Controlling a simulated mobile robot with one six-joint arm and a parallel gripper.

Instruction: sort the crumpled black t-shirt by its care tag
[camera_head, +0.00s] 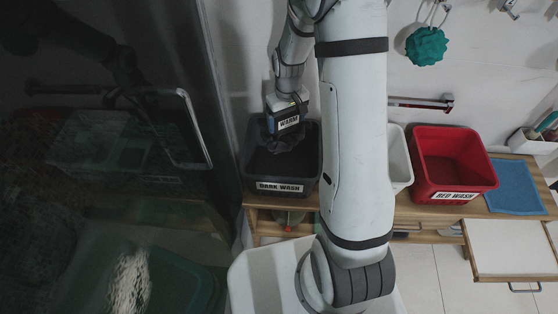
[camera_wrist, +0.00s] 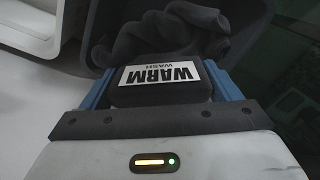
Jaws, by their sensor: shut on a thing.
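My gripper (camera_head: 287,121) is shut on the crumpled black t-shirt (camera_head: 285,144), gripping its dark tag block between two blue fingers. The white tag (camera_wrist: 163,74) reads "WARM WASH" and shows upside down in the wrist view. Dark crumpled folds of the shirt (camera_wrist: 160,38) spread beyond the fingers. My gripper is over the opening of the dark grey bin (camera_head: 252,172) labelled "DARK WASH", and the shirt hangs at or just inside it. I cannot tell whether the shirt touches the bin.
A white bin (camera_head: 400,165) is mostly hidden behind my arm. A red bin (camera_head: 450,155) labelled "RED WASH" stands right of it on the wooden bench (camera_head: 408,209). A blue cloth (camera_head: 515,186) lies farther right. A glass panel (camera_head: 175,60) with a metal handle stands close on the left.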

